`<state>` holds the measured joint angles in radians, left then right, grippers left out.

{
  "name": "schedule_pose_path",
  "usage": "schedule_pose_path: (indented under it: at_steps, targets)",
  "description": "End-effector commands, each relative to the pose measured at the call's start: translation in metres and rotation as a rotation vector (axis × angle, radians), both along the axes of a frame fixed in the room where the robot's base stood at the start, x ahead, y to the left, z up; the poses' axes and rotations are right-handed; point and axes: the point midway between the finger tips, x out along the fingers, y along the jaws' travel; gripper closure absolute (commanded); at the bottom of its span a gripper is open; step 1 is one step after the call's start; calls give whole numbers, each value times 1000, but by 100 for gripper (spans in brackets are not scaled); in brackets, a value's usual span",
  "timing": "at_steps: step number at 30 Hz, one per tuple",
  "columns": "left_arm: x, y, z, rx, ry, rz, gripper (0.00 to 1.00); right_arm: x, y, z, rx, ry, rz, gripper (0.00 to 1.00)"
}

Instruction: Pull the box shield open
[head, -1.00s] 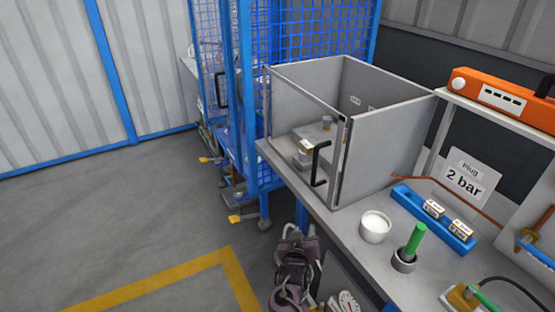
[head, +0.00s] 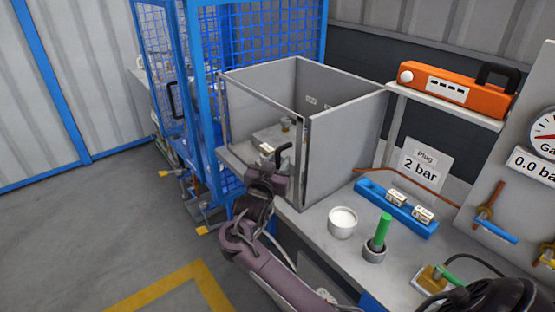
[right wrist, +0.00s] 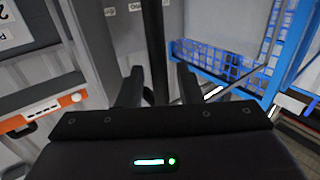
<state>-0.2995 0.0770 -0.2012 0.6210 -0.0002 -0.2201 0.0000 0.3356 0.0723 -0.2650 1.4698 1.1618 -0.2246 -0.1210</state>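The grey box (head: 345,135) stands on the bench with its clear, dark-framed shield (head: 262,93) across the front. The shield appears shut, its frame edge close against the right wall. The black handle (head: 284,153) is on the shield near that edge, its lower part hidden by my right gripper (head: 268,178). In the right wrist view the right gripper (right wrist: 158,88) is open, with a finger on each side of the dark upright handle bar (right wrist: 155,45). I cannot tell whether either finger touches it.
A white cup (head: 342,223), a green rod in a grey holder (head: 374,252) and a blue block (head: 398,210) stand right of the box. A blue mesh cage (head: 258,40) stands behind and left. Floor at left is clear.

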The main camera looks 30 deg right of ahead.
Motion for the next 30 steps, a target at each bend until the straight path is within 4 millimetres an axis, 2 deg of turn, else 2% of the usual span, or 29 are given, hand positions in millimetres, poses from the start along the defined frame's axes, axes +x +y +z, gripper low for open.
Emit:
schedule_pose_path:
  at_steps: [10, 17, 30]
  targets:
    - [0, 3, 1, 3, 0, -1, 100, 3, -4, 0, 0, 0, 0, 69]
    - [0, 3, 1, 3, 0, -1, 100, 3, -4, 0, 0, 0, 0, 99]
    - [-1, 3, 1, 3, 1, 0, 100, 3, -3, -1, 1, 0, 0, 100]
